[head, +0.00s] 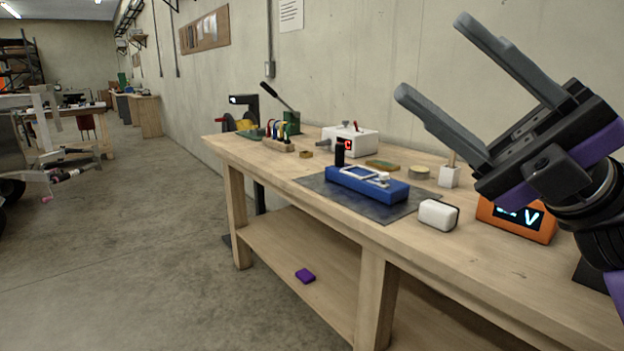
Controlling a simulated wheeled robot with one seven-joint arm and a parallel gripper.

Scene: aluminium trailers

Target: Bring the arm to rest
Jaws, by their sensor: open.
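My gripper (428,55) is at the upper right of the head view, raised above the right part of the workbench (290,190). Its two grey fingers point up and to the left and stand wide apart. Nothing is between them. The arm enters from the right edge of the picture; most of it is out of view.
On the bench are a dark mat (318,184) with a blue case (366,184), a white block (438,214), an orange device (516,222) and a white device (350,138). A purple block (305,276) lies on the lower shelf.

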